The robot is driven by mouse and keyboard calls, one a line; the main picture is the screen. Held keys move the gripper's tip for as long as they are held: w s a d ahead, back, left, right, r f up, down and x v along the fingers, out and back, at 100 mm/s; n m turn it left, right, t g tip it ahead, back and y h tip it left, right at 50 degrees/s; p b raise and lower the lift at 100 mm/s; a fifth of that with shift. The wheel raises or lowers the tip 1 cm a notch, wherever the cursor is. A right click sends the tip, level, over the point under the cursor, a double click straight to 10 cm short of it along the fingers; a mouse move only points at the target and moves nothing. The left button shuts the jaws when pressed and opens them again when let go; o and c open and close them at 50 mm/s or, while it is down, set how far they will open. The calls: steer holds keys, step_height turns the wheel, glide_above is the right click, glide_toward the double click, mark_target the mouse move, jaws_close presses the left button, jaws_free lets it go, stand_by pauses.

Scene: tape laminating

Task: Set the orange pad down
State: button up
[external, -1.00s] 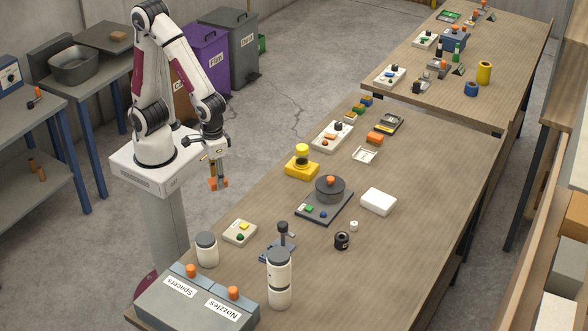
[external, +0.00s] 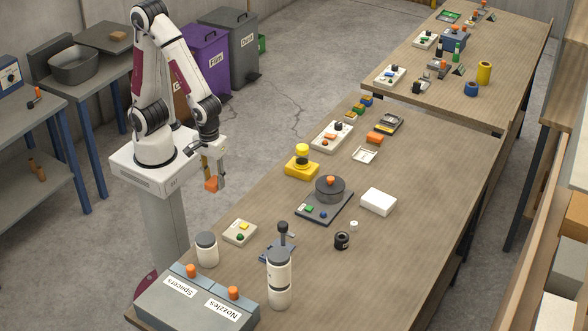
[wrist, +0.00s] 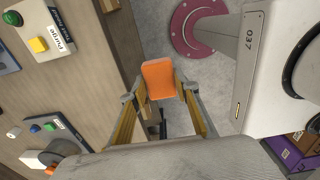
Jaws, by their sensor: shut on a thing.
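The orange pad (external: 211,184) is held between the fingertips of my gripper (external: 215,176), in the air beside my white base and left of the long wooden table (external: 420,190). In the wrist view the pad (wrist: 158,78) shows as a flat orange block between the two fingers of my gripper (wrist: 158,92). Each finger meets one side of it. Grey floor shows beyond the pad in the wrist view, and the table edge lies to its left.
A control box with a yellow button (external: 240,231), white cylinders (external: 279,280) and a grey bin block (external: 195,300) stand on the table's near end. A yellow device (external: 302,166) and a dark round device (external: 328,195) stand farther along. Bare tabletop lies to the right.

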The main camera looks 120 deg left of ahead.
glide_above(261, 215)
steer(key=s, duration=0.2)
stand_by(0.9)
steer(key=shift+w, duration=0.15)
steer(key=shift+w, duration=0.75)
steer(key=shift+f, duration=1.55)
steer(key=shift+f, duration=0.15)
steer(key=o, duration=0.8)
